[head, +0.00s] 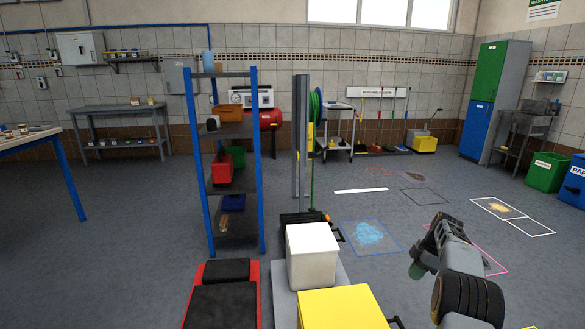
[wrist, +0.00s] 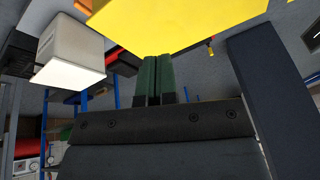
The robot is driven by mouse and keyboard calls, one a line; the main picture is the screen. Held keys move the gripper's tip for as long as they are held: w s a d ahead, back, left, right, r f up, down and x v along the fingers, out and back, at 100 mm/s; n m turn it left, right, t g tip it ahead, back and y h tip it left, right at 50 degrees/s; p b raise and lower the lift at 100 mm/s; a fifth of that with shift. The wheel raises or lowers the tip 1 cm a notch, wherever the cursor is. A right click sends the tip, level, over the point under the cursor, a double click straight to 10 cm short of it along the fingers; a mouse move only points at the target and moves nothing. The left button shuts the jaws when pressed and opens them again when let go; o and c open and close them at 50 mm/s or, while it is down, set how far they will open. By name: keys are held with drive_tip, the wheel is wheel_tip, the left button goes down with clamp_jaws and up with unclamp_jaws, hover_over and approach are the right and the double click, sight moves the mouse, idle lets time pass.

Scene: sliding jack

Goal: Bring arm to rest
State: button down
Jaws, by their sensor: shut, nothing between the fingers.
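My gripper (head: 417,270) shows at the right of the head view, with my arm folded beside it, above the open floor. It is to the right of the yellow box (head: 342,308) and apart from it. In the wrist view, the two green fingers of my gripper (wrist: 157,58) lie side by side, shut and empty. The yellow box (wrist: 175,18) fills the top of that view, beyond the fingertips, and the white box (wrist: 70,52) is at upper left. The wrist picture appears upside down.
The white box (head: 312,255) stands behind the yellow box. A red and black thing (head: 222,295) lies to their left, before a blue-framed shelf (head: 228,150). Floor on the right is open, with marked outlines and a blue patch (head: 369,233).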

drive_tip(key=s+a+r+m+h+p, duration=0.1)
drive_tip(key=s+a+r+m+p, duration=0.25)
drive_tip(key=r, duration=0.55)
drive_tip(key=s+a+r+m+t+h+p, duration=0.1)
drive_tip(key=s+a+r+p, duration=0.25)
drive_tip(key=a+r, duration=0.35)
drive_tip(key=s+a+r+m+h+p, duration=0.1)
drive_tip(key=s+a+r+m+p, duration=0.25)
drive_tip(key=r, duration=0.65)
drive_tip(key=s+a+r+m+t+p, duration=0.1)
drive_tip(key=s+a+r+m+p, duration=0.1)
drive_tip(key=s, duration=0.4)
drive_tip(key=s+a+r+m+t+p, duration=0.1)
drive_tip(key=s+a+r+m+p, duration=0.1)
drive_tip(key=s+a+r+p, duration=0.2)
drive_tip(key=s+a+r+m+t+h+p, duration=0.1)
drive_tip(key=s+a+r+m+p, duration=0.2)
drive_tip(key=s+p, duration=0.4)
drive_tip(key=shift+s+a+r+p, duration=0.2)
drive_tip(key=shift+s+r+p, duration=0.1)
drive_tip(key=shift+s+r, duration=0.35)
